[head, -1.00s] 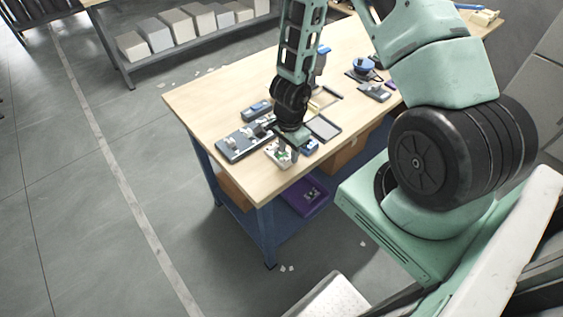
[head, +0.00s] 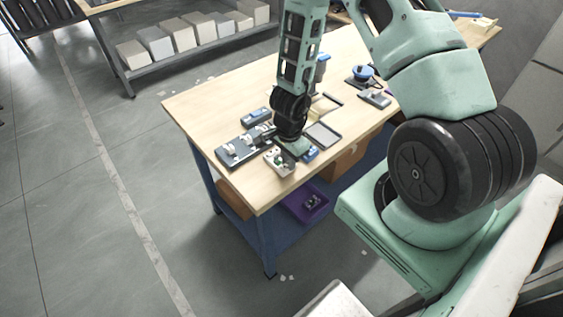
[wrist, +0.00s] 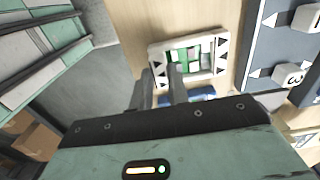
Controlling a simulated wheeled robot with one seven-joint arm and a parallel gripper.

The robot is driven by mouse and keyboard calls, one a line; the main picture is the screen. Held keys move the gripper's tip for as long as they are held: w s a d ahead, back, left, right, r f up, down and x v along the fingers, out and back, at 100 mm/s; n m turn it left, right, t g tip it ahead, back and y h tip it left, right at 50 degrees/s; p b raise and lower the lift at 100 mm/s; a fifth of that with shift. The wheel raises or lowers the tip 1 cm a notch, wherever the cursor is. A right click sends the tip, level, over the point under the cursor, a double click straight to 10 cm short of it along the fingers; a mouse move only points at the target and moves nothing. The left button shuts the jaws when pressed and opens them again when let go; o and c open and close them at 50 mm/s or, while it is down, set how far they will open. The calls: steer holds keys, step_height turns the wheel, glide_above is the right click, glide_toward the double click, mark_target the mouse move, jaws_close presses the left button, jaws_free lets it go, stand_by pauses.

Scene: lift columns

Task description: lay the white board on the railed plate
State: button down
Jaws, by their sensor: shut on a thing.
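The white board (wrist: 208,43) has black triangles along its sides and a green, white and pink patterned middle. It also shows in the head view (head: 272,163) near the table's front edge. My gripper (wrist: 162,72) is shut on the board's edge, its two fingers over the near-left side in the wrist view. The exact contact is hard to see, and whether the board is off the table cannot be told. A grey plate with dark raised edges (head: 323,134), which looks like the railed plate, lies to the right of my gripper in the head view.
A dark panel with white knobs (head: 238,149) lies close to the board's left. A small blue part (head: 311,153) is close to its right. A blue-topped device (head: 361,73) and a grey block (head: 374,98) stand farther back. The table's front left (head: 248,190) is clear.

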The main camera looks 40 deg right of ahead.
steer(key=shift+r+p, duration=2.9)
steer(key=shift+r, duration=0.1)
steer(key=shift+d, duration=0.1)
